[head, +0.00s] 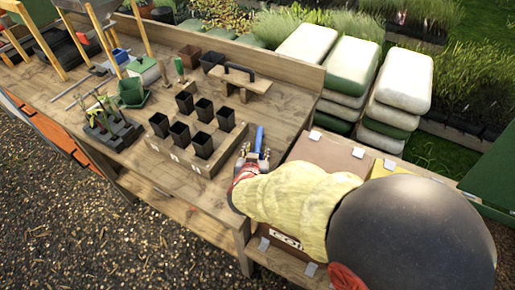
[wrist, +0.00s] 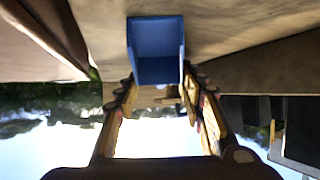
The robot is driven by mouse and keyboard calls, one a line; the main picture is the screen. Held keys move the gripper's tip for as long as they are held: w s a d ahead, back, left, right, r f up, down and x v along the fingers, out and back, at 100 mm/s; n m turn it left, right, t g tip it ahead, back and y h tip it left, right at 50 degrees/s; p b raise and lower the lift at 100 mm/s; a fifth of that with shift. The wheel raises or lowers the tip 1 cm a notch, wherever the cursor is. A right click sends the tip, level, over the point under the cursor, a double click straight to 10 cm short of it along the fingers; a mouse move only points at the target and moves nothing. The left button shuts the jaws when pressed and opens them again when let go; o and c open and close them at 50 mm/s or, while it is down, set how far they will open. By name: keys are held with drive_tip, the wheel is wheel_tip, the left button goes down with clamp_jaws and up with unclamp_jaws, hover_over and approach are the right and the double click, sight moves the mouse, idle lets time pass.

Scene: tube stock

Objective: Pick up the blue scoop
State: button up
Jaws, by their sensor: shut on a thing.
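The blue scoop (head: 259,138) is at the right end of the wooden workbench, just right of the wooden tray with black pots. My gripper (head: 254,158) is shut on the scoop from the near side. In the wrist view, the blue scoop (wrist: 155,38) sits between the two fingertips of my gripper (wrist: 160,84), with its open hollow showing. The fingers hide its handle end. I cannot tell whether the scoop touches the bench top.
A wooden tray (head: 180,158) with several black pots stands close left of my gripper. Cardboard boxes (head: 325,150) are close on the right. Another blue item (head: 120,55) is at the back left.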

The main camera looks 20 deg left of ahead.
drive_tip(key=c, duration=0.3)
